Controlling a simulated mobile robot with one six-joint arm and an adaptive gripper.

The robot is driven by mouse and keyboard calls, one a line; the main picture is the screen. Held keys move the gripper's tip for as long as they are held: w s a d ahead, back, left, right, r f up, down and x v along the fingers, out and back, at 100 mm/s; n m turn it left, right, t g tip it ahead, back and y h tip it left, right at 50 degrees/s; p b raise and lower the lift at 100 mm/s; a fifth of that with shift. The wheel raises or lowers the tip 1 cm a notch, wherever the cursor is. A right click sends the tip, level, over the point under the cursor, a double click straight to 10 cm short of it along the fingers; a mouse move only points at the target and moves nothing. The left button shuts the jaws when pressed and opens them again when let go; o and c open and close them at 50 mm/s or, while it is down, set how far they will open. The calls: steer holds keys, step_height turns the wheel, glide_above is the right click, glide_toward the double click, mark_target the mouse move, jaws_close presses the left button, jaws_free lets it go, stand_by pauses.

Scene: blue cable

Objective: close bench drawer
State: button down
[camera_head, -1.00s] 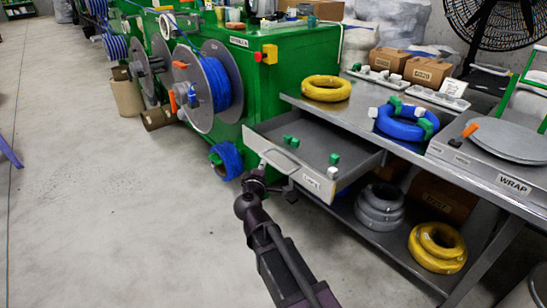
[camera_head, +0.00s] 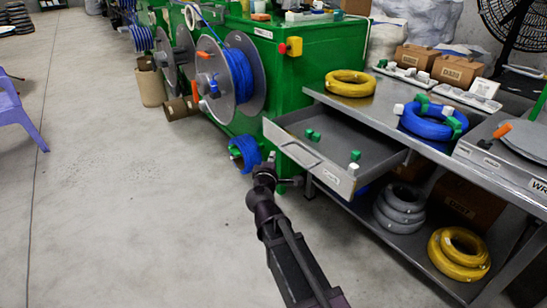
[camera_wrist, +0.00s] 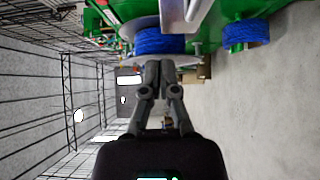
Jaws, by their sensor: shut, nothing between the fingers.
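The bench drawer (camera_head: 335,177) stands pulled out from under the metal bench top, its grey front and bar handle (camera_head: 303,155) facing left and forward. Several green pieces and a white piece lie in it. My gripper (camera_head: 290,182) is low beside the drawer front, apparently apart from the handle. In the wrist view my gripper (camera_wrist: 160,66) has its two fingers together with nothing between them. A pale metal edge shows at the top of the wrist view; I cannot tell whether it is the drawer.
The green machine (camera_head: 295,95) with blue cable spools stands behind and left of the drawer. The bench (camera_head: 390,108) carries a yellow coil (camera_head: 350,78) and a blue coil (camera_head: 432,127). Grey coils (camera_head: 398,207) and a yellow coil lie on the lower shelf.

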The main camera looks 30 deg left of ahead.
glide_toward(287, 134)
steer(key=w+a, duration=0.3)
steer(key=a, duration=0.1)
steer(key=shift+w+d, duration=0.6)
steer(key=shift+w, duration=0.25)
steer(key=shift+w+d, duration=0.3)
steer(key=shift+w, duration=0.4)
